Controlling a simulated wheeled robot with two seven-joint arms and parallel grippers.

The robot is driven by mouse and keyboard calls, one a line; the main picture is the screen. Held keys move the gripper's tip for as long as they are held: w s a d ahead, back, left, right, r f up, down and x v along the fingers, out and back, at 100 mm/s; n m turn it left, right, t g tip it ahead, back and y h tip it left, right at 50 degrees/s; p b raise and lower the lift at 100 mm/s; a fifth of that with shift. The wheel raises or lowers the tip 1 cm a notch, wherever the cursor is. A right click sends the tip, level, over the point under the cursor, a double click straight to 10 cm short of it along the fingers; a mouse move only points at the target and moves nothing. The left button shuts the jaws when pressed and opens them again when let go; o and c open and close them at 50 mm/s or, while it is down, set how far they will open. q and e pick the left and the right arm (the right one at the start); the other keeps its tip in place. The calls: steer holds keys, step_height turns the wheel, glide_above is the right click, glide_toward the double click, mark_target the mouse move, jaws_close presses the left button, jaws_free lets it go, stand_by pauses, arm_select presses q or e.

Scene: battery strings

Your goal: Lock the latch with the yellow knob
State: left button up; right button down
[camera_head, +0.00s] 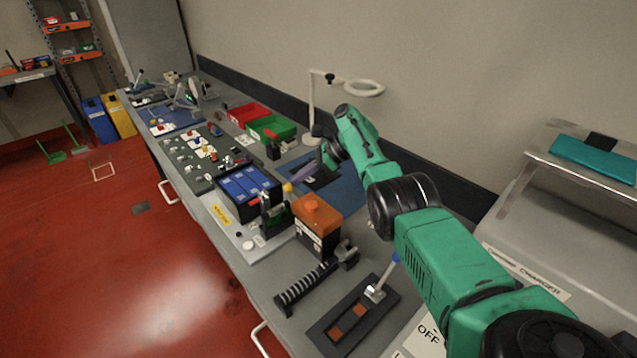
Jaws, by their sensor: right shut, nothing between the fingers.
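The yellow knob (288,187) is a small round ball at the right side of the blue battery pack (240,186), by a dark latch (273,213) with green parts. The latch is small and partly crowded by things around it, so I cannot tell whether it is locked. My right gripper (303,174) reaches in from the right, behind and just right of the knob. It is shut and empty. Its fingers are small and blurred, and I cannot tell whether they touch the knob. My left gripper is not in view.
An orange-topped box (317,213) stands just right of the latch. A ribbed black handle (303,287) and a switch panel (352,317) lie nearer. Red (247,114) and green (272,128) bins stand farther back. A ring lamp (362,88) rises by the wall.

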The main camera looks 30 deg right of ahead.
steer(key=v, duration=1.4)
steer(key=shift+d+r, duration=0.15)
steer(key=shift+d, duration=0.05)
